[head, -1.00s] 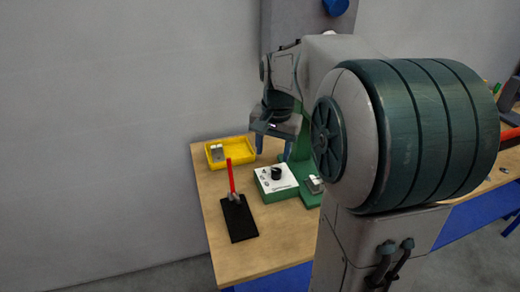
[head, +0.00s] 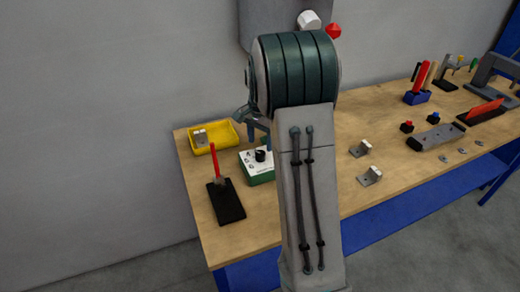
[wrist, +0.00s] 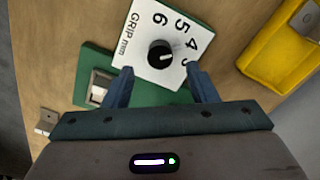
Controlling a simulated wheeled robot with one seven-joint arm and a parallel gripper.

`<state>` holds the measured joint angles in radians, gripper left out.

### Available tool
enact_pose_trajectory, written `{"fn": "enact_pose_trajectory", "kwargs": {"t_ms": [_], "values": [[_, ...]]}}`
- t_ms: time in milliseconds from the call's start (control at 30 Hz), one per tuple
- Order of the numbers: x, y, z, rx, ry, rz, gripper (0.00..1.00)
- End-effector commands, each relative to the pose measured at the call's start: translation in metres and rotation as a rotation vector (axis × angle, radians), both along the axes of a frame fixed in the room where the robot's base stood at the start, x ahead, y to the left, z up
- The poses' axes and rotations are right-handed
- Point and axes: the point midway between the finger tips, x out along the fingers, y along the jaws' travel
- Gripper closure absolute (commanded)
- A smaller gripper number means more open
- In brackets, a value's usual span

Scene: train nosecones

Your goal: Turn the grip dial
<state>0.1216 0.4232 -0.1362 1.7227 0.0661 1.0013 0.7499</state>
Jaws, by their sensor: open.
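The grip dial is a black round knob (wrist: 161,54) on a white plate (wrist: 150,22) marked "GRIP mm", with the numbers 3 to 6 visible. A small pale mark shows on the knob, toward the side of the 4. The plate tops a green box (head: 262,177) on the wooden table; the knob also shows in the head view (head: 260,155). My gripper (wrist: 162,76) is open, with one finger either side of the knob's near side in the wrist view. The fingers look apart from the knob; their height above it is unclear. In the head view my gripper (head: 258,134) is above the box, partly hidden by my arm.
A yellow tray (head: 229,141) holding a metal part stands behind the box. A black plate (head: 226,205) with a red upright lever (head: 214,160) is to its left. Metal brackets (head: 370,176) lie to the right. A green base with a metal block (wrist: 100,84) adjoins the box.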

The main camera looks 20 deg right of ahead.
Motion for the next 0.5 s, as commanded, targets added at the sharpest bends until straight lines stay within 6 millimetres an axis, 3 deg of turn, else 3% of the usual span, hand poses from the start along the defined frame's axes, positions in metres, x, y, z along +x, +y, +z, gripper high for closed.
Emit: {"fn": "enact_pose_trajectory", "kwargs": {"t_ms": [200,500], "values": [[0.000,0.000,-0.033,0.001,0.002,0.000,0.48],[0.000,0.000,-0.046,0.000,-0.001,0.000,0.48]]}}
